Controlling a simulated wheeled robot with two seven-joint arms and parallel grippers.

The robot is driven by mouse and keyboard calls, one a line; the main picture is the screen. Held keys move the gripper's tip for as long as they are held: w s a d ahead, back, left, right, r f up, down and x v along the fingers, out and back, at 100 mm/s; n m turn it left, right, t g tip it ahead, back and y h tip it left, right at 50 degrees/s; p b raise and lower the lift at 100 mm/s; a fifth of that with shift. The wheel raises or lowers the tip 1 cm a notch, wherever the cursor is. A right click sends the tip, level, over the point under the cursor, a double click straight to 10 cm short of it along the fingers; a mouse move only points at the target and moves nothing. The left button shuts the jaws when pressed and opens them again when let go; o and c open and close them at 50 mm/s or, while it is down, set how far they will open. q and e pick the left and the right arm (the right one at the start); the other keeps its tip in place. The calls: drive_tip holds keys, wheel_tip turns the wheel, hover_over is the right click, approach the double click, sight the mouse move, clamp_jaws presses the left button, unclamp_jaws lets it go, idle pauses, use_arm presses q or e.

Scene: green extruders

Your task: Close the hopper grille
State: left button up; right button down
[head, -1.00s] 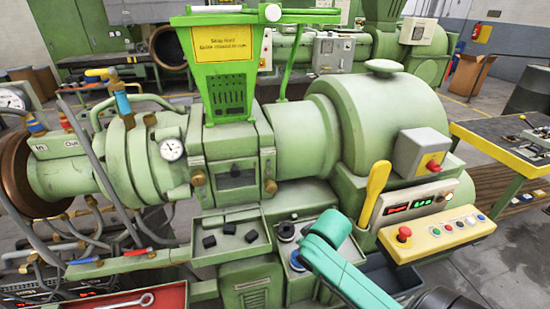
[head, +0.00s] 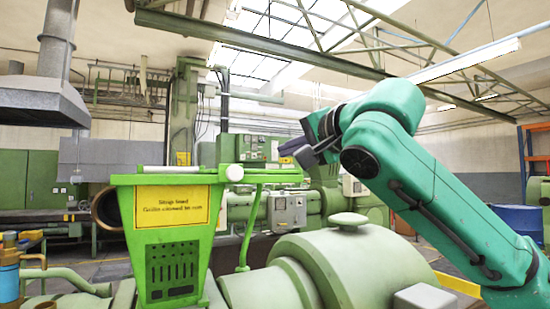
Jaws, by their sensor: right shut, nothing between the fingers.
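The green hopper (head: 170,245) with a yellow label on its front stands at the left of centre. The grille (head: 268,176) is seen nearly edge-on, as a green strip reaching out to the right from the hopper's top edge. A white round knob (head: 234,173) sits at the hopper end of the strip. A thin green rod (head: 248,240) stands below it. My right gripper (head: 288,150) is shut and empty, just above the right part of the grille; I cannot tell whether they touch. My left gripper is out of view.
The large green rounded housing (head: 345,265) with a cap on top stands below my right arm. A grey exhaust hood (head: 40,100) hangs at the far left. Other green machines stand behind the hopper. The air above the hopper is free.

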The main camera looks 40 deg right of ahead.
drive_tip(key=p, duration=0.3)
approach(247, 173)
wheel_tip(247, 173, up, 3)
drive_tip(key=w+d, duration=0.2)
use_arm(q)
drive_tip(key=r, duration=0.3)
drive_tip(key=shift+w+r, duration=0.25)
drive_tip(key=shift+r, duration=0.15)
use_arm(e)
drive_tip(key=a+f, duration=0.1)
drive_tip(key=w+a+f, duration=0.1)
drive_tip(key=a, duration=0.1)
drive_tip(key=shift+a+f, duration=0.15)
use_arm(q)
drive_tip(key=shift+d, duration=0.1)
use_arm(e)
drive_tip(key=shift+w, duration=0.1)
